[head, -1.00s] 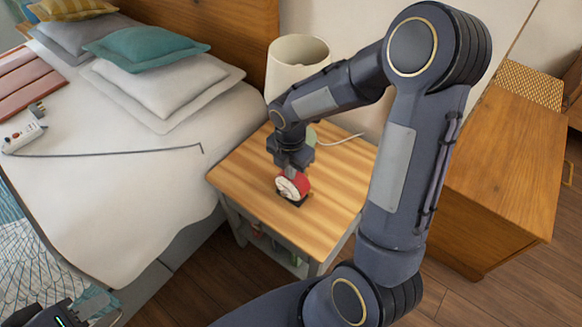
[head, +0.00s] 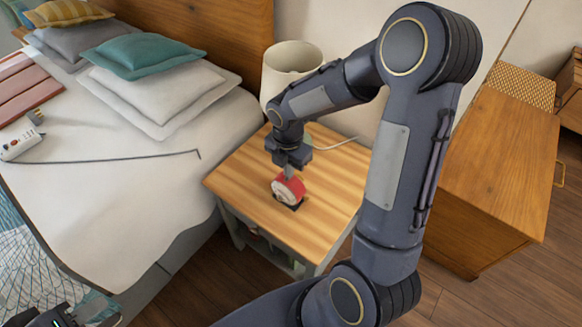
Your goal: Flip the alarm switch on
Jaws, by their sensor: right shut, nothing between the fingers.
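A small red alarm clock (head: 288,190) with a pale face stands on the wooden nightstand (head: 251,203), beside the bed. Its switch is too small to make out. My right gripper (head: 289,174) points down from above at the top of the clock, its fingers together. It is at or just above the clock's top; I cannot tell whether it touches. Part of my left gripper (head: 75,315) shows at the bottom left corner, cut off by the frame edge, away from the clock.
A white lamp (head: 290,65) stands at the back of the nightstand, with a cord beside it. The bed (head: 130,190) with several pillows is at the left, holding a power strip (head: 20,140). A wooden cabinet (head: 490,180) is at the right. The nightstand's front is clear.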

